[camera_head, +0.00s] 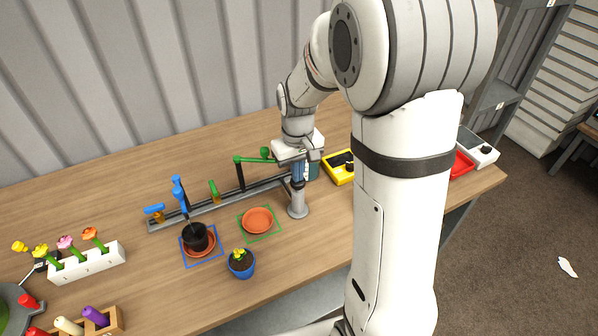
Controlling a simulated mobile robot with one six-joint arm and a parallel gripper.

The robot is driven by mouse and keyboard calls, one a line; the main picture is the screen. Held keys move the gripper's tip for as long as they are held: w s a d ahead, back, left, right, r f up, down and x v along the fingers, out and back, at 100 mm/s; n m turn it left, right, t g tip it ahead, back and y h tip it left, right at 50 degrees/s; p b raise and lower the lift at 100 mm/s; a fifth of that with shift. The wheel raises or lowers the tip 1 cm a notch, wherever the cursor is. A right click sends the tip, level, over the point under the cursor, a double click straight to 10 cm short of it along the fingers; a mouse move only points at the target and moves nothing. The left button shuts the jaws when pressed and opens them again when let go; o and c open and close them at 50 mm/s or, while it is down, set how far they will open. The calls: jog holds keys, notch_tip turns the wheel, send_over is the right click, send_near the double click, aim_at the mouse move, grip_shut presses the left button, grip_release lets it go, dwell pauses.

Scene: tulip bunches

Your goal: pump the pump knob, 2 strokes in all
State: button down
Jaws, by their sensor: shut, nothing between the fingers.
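My gripper (298,178) points down over a grey post with a round base (298,209) at the back middle of the table. Its fingers look shut and empty. The fingertips are at the top of the post; whether they touch it is too small to tell. I cannot make out a pump knob for certain, as the gripper and wrist cover the post's top. A teal container (314,171) stands just behind the gripper, partly hidden.
A grey rail (222,203) carries blue, orange and green fittings left of the post. A yellow box (338,168) is right. My arm hides the table's right part.

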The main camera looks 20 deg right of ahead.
jog(key=shift+r+p, duration=2.1)
jog(key=shift+r, duration=0.9)
jog(key=shift+s+r, duration=0.25)
jog(key=shift+r, duration=0.05)
jog(key=s+r+m+t, duration=0.1)
jog(key=s+r, duration=0.3)
jog(key=s, duration=0.4)
jog(key=s+r+m+t, duration=0.1)
jog(key=s+r, duration=0.3)
jog(key=s, duration=0.5)
jog(key=shift+s+d+r+t, duration=0.15)
jog(key=shift+s+d+t, duration=0.1)
jog(key=shift+t, duration=0.25)
